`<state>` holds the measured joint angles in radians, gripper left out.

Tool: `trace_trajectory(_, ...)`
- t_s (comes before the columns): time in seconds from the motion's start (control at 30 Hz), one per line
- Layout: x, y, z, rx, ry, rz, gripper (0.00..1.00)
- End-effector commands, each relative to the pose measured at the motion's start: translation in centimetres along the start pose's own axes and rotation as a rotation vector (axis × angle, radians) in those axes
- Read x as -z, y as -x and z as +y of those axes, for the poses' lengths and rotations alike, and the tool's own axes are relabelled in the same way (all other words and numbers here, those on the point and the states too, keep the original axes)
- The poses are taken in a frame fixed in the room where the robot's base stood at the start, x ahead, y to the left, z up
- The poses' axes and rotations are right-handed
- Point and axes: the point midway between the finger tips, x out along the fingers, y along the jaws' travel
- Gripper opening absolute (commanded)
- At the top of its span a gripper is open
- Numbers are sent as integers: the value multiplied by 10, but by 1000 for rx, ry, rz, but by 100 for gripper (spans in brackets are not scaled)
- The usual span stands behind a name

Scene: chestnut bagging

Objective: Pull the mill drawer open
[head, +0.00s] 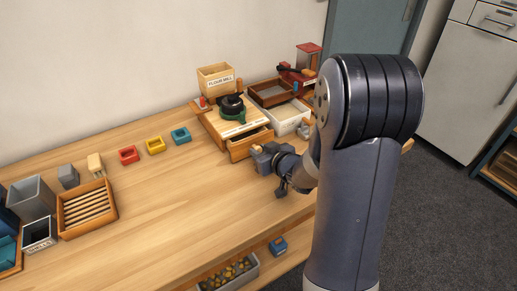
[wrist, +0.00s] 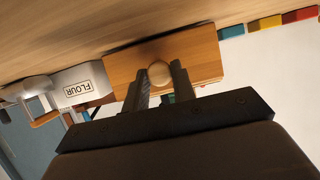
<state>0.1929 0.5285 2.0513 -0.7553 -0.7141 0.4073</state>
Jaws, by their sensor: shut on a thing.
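The wooden mill (head: 216,124) stands toward the back of the table with a dark green and black part on top and a labelled hopper box (head: 216,80) behind it. Its drawer (head: 241,147) sticks out partway at the front, and some of its inside shows. In the wrist view, which is upside down, the wooden drawer front (wrist: 204,58) fills the middle. My gripper (wrist: 162,80) is shut on the round wooden drawer knob (wrist: 159,73), one finger on each side. In the head view my gripper (head: 262,155) is at the drawer front, and the knob is hidden.
A white flour bin (head: 289,120) stands close right of the mill; in the wrist view it shows its label. A slatted wooden tray (head: 87,208) is farther left. The table front is clear.

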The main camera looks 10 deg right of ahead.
Motion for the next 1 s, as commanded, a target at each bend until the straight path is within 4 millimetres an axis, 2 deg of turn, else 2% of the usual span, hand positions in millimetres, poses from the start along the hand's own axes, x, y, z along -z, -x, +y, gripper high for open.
trace_trajectory(0.1, -8, 20, 2, -4, -1, 1, 0)
trace_trajectory(0.33, -20, 52, 1, -4, -1, 2, 0)
trace_trajectory(0.73, -24, 59, 0, -2, -2, 0, 0)
trace_trajectory(0.77, -24, 59, 0, -2, -2, 0, 27)
trace_trajectory(1.0, -24, 58, 0, -1, -1, 1, 46)
